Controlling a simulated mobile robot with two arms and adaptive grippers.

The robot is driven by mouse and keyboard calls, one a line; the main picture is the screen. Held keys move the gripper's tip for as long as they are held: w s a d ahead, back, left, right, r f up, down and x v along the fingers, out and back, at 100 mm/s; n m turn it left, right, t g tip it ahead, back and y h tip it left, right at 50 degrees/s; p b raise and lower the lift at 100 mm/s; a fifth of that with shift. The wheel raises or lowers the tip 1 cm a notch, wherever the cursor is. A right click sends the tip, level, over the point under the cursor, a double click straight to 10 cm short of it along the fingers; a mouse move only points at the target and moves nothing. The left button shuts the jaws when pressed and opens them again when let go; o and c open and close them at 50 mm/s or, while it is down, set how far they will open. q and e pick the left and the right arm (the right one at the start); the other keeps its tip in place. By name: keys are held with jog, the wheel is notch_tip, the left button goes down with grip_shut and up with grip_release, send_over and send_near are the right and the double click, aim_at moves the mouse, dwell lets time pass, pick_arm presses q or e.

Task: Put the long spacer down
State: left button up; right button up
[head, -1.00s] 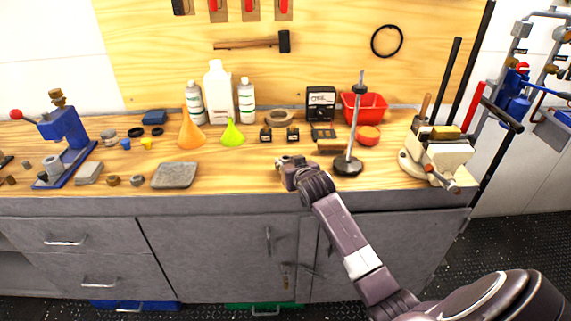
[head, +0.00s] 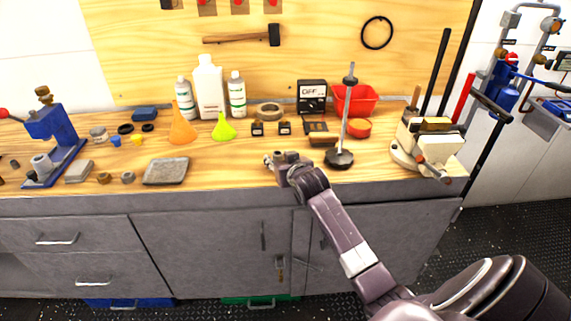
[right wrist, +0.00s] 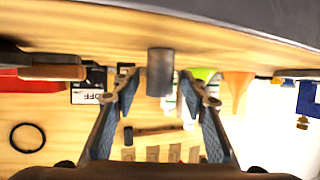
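The long spacer (right wrist: 160,72) is a dark grey cylinder in the right wrist view, which looks upside down. It appears to stand upright on the wooden bench top, between the two fingers of my right gripper (right wrist: 160,88). A gap shows on each side of it, so the fingers are open and do not touch it. In the head view my right gripper (head: 279,160) is low over the bench's front edge, and I cannot clearly tell the spacer from the fingers there. My left gripper is in neither view.
On the bench (head: 225,172), a rod stand (head: 340,160) is close to the right of my gripper. A grey tray (head: 166,172) lies to the left, with bare wood between. Two small black boxes (head: 271,129), a yellow-green funnel (head: 224,130) and a meter (head: 312,95) stand behind.

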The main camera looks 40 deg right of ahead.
jog(key=v, duration=1)
jog(key=shift+s+a, duration=0.15)
jog(key=shift+s, duration=0.15)
jog(key=s+a+f+n+g+y, duration=0.2)
jog(key=s+a+f+g, duration=0.2)
jog(key=s+a+f, duration=0.7)
jog(key=s+a+f+n+g+y, duration=0.1)
jog(key=s+a+f+n+g, duration=0.2)
jog(key=s, duration=0.7)
jog(key=s+a+f+g+y, duration=0.1)
jog(key=s+a+f+g, duration=0.15)
jog(key=s+a, duration=0.55)
jog(key=s+d+f+g, duration=0.1)
jog(key=s+f, duration=0.1)
jog(key=f, duration=1.2)
jog(key=s+d+f, duration=0.1)
jog(key=s+f, duration=0.1)
jog(key=f, duration=1.2)
jog(key=s+d+f+g, duration=0.1)
jog(key=s+d+f, duration=0.2)
jog(key=s+f, duration=1.2)
jog(key=shift+s+f+n, duration=0.3)
jog(key=shift+s, duration=0.7)
jog(key=shift+d, duration=0.1)
